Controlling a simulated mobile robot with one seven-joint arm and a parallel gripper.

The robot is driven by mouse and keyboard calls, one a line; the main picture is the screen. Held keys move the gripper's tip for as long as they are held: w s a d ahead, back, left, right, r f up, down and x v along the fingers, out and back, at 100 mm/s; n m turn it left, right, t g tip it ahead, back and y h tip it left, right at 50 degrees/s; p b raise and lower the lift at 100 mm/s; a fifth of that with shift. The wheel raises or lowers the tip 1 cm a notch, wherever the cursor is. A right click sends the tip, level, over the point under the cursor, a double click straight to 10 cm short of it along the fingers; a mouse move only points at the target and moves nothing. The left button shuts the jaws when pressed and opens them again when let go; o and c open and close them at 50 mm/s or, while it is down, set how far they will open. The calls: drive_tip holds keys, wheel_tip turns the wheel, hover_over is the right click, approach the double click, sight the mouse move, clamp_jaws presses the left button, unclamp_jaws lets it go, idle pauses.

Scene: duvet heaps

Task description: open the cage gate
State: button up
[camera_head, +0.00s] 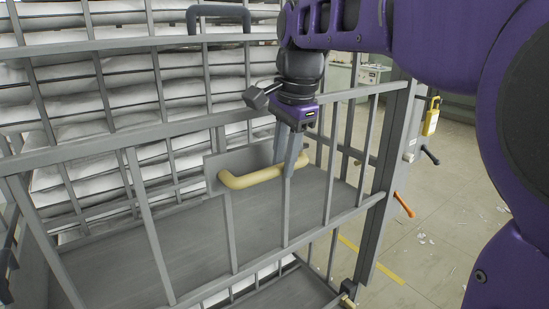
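The cage gate (148,220) is a grey barred panel across the lower middle of the view. A yellow handle (250,180) is fixed to a grey plate at its upper edge. My gripper (284,165) points down at the right part of the handle. One finger passes in front of the handle and the other is behind it. A narrow gap shows between the fingers higher up. I cannot tell whether they press on the handle. The gate appears to be in line with the cage post (388,190) on the right.
White folded duvets (85,105) fill the cage behind the bars, with a grey shelf (190,245) below. A yellow padlock (431,117) and an orange lever (404,205) are at the right. Open floor (435,215) with scraps lies to the right.

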clamp_jaws()
idle(1.1)
